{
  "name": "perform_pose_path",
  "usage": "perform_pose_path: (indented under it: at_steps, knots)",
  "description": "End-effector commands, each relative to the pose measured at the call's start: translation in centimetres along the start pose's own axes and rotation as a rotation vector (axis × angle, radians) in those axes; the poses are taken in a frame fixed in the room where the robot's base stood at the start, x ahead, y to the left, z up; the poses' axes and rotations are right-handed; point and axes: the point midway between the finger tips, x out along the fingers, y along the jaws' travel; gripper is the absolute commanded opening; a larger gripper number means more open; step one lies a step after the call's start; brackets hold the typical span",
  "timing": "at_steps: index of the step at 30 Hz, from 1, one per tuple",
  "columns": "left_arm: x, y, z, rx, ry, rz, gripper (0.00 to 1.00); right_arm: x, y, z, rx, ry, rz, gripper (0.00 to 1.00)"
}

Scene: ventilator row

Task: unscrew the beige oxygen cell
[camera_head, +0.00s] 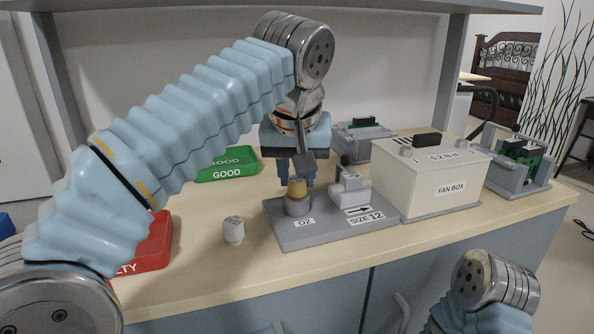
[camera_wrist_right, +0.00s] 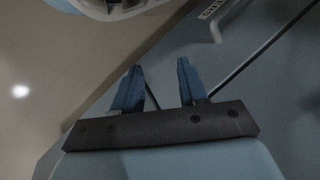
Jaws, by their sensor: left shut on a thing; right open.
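The beige oxygen cell (camera_head: 297,187) stands upright in the round grey socket (camera_head: 298,206) marked O2, on a grey base plate (camera_head: 290,237). My left gripper (camera_head: 297,176) points down over it from behind, its blue fingers shut on the cell's upper part. The finger contact is partly hidden by the wrist.
A valve-like grey part (camera_head: 349,188) stands on the plate, right of the cell, by the SIZE 12 label. The fan box (camera_head: 432,180) is further right. A green GOOD tray (camera_head: 228,165) and red tray (camera_head: 152,246) lie left. The table front (camera_head: 215,275) is bare.

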Motion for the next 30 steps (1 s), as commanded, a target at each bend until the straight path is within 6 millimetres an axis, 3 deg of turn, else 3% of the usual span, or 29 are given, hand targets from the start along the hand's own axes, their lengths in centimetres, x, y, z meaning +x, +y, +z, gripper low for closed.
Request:
perform_pose_path:
  at_steps: [4,16,24,30]
  knots:
    - [0.04,0.06,0.00,-0.124,0.000,-0.052,0.05,0.01,0.00,0.00,0.000,0.000,0.000,0.43]
    - [0.02,0.06,0.00,-0.150,-0.002,-0.063,0.05,0.01,0.00,0.00,0.000,0.000,0.000,0.43]
    - [0.05,0.18,-0.03,-0.554,0.000,-0.232,0.05,0.01,0.00,0.00,0.000,0.000,0.000,0.43]
    - [-0.02,0.02,0.00,-0.620,-0.001,-0.257,0.05,0.01,0.00,0.00,0.000,0.000,0.000,0.43]
